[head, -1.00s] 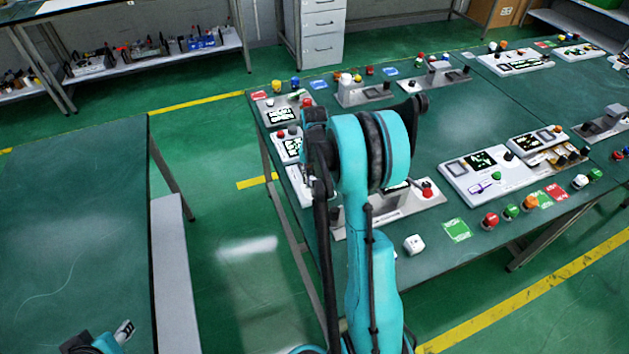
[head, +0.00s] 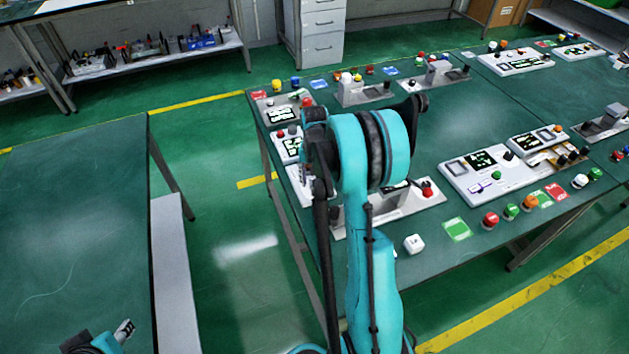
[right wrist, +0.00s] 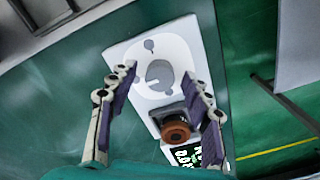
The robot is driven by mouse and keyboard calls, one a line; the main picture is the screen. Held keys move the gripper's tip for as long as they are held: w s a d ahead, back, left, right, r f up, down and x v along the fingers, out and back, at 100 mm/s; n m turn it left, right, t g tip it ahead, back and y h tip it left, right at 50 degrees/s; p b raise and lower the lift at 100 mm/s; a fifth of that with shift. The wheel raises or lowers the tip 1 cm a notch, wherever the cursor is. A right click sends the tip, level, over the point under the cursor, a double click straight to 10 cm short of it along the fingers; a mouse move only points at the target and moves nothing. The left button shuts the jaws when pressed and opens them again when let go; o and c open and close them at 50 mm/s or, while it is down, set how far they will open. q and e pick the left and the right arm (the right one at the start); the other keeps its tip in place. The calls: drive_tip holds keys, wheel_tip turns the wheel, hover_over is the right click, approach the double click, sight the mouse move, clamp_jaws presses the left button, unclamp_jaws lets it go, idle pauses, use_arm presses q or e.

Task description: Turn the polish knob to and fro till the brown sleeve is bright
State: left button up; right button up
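In the right wrist view a white panel carries a brown-topped round part (right wrist: 176,131) on a dark square base, with its top a dull orange-brown. Above it is a round grey dial-like part (right wrist: 159,75) in a white surround. I cannot tell for sure which is the polish knob or the sleeve. My right gripper (right wrist: 156,74) is open, its fingers on either side of the panel's parts, gripping nothing visible. In the head view my arm hides the right gripper. My left gripper (head: 124,331) shows only in part at the bottom left.
A lit display (right wrist: 186,155) lies beside the brown-topped part. Another table (head: 75,220) at left is bare.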

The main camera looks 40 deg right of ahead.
sight(314, 183)
wheel_tip(314, 183, up, 12)
idle(0.6)
wheel_tip(314, 183, down, 12)
drive_tip(key=shift+r, duration=0.1)
idle(0.7)
clamp_jaws()
